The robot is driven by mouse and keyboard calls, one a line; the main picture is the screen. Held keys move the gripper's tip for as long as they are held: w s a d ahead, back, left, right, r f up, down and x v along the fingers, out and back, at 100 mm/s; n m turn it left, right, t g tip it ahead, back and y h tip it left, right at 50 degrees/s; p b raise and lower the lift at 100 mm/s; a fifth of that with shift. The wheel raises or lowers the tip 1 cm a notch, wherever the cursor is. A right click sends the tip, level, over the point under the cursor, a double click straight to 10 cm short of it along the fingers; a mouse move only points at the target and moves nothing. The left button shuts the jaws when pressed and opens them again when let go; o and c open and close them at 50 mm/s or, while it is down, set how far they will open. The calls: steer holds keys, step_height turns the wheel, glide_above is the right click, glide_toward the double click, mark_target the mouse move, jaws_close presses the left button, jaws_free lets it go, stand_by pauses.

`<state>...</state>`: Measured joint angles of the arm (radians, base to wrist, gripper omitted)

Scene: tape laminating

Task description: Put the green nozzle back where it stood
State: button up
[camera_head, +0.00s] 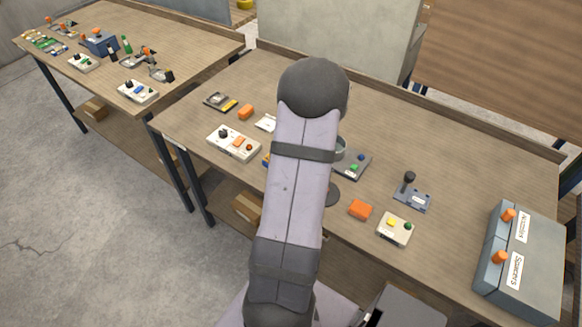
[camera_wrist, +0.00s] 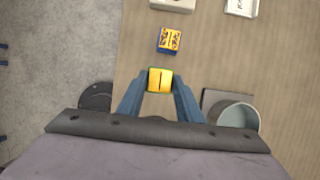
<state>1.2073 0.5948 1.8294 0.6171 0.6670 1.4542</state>
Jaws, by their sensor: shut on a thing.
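My gripper (camera_wrist: 160,84) is shut on a small piece with a yellow top and green edges, which I take to be the green nozzle (camera_wrist: 160,79). The wrist view shows it between the blue fingers, above the wooden table; its height and its lower part cannot be told. In the head view my arm hides the gripper and this piece. A blue box with a yellow label (camera_wrist: 168,41) lies just ahead of the fingers in the wrist view, apart from them.
A grey cup (camera_wrist: 239,115) stands right of the fingers in the wrist view, and a dark disc (camera_wrist: 95,96) lies left. Bare tabletop (camera_head: 450,165) lies behind.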

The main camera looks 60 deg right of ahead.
steer(key=shift+f, duration=1.85)
steer(key=shift+f, duration=0.15)
steer(key=o, duration=1.1)
steer(key=b+v, duration=0.1)
steer(key=v, duration=1.1)
steer(key=shift+b, duration=0.35)
steer(key=shift+w+a, duration=0.1)
